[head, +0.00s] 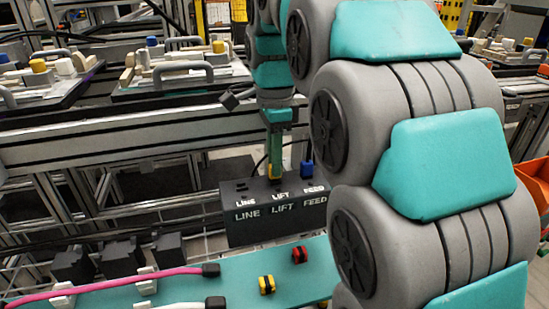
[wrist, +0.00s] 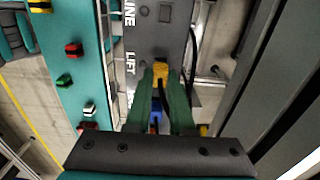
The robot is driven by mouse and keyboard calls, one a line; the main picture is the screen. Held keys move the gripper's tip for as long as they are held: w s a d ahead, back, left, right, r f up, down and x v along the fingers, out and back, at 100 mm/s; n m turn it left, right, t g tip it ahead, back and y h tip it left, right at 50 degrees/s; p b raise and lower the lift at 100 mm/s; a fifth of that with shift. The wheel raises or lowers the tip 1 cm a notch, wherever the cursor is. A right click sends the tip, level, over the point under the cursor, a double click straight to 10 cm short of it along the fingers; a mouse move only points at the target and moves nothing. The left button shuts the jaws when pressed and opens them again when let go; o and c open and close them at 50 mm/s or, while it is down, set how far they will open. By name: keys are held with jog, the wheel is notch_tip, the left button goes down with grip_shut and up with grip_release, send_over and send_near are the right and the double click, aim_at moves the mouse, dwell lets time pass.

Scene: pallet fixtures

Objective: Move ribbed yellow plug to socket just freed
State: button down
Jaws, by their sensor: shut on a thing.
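A dark grey socket box (head: 268,222) carries the labels LINE, LIFT and FEED; it also shows in the wrist view (wrist: 150,40). My gripper (head: 275,165) has green fingers and is shut on the yellow plug (wrist: 160,71) at the LIFT position. In the head view the plug (head: 275,174) is mostly hidden by the fingers. I cannot tell whether it is seated or just above the socket, and its ribs are too small to see. A blue plug (head: 307,167) stands at FEED; it shows between my fingers in the wrist view (wrist: 155,117). The LINE socket (head: 241,187) has no plug.
A turquoise board (head: 225,287) in front bears a yellow-black block (head: 266,284) and a red-black block (head: 300,254). A pink cable (head: 120,281) lies along it. Dark cables run beside the box. Metal rails stand behind, with handled fixtures (head: 181,73) above.

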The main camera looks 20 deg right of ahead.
jog(key=shift+f, duration=0.3)
dwell(0.4)
jog(key=c, duration=0.7)
grip_release()
jog(key=shift+r, duration=0.1)
